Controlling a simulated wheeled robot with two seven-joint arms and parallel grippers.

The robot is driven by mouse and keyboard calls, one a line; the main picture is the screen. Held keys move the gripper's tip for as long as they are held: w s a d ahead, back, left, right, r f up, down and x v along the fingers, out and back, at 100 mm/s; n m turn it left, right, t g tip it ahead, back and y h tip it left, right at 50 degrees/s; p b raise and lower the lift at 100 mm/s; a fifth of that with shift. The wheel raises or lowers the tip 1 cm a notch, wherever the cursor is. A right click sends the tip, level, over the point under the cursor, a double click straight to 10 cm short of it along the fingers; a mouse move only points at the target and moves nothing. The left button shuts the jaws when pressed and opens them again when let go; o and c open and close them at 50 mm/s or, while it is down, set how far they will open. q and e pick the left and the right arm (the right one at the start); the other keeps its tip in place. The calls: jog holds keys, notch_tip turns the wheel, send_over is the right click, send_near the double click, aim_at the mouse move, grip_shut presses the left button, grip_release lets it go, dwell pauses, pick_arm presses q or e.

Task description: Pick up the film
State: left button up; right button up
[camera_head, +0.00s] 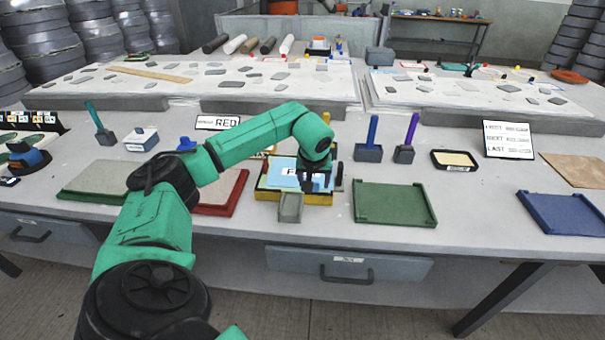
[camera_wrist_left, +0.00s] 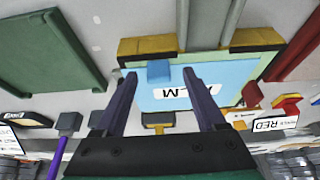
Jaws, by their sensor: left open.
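The film (camera_head: 278,181) is a light blue sheet with a white label. It lies in a yellow-edged tray (camera_head: 268,195) near the table's front, and the wrist view also shows it (camera_wrist_left: 157,101). My left gripper (camera_head: 318,184) is over the right part of the film in the head view and hides some of it. In the left wrist view the two dark fingers (camera_wrist_left: 160,83) are spread apart over the film with nothing between them. A small blue block (camera_wrist_left: 158,72) sits at the film's edge there. I cannot tell whether the fingers touch the film. My right gripper is not in view.
A red tray (camera_head: 225,200) and a green tray (camera_head: 395,203) flank the film. A grey scoop-like piece (camera_head: 291,208) lies at its front. Blue-handled (camera_head: 372,135) and purple-handled (camera_head: 409,138) tools stand behind. A RED sign (camera_head: 217,122) stands at the back left.

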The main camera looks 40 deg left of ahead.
pick_arm(q)
jog(key=shift+w, duration=0.1)
grip_shut()
jog(key=shift+r, duration=0.15)
notch_tip(320, 180, up, 20)
jog(key=shift+p, duration=0.3)
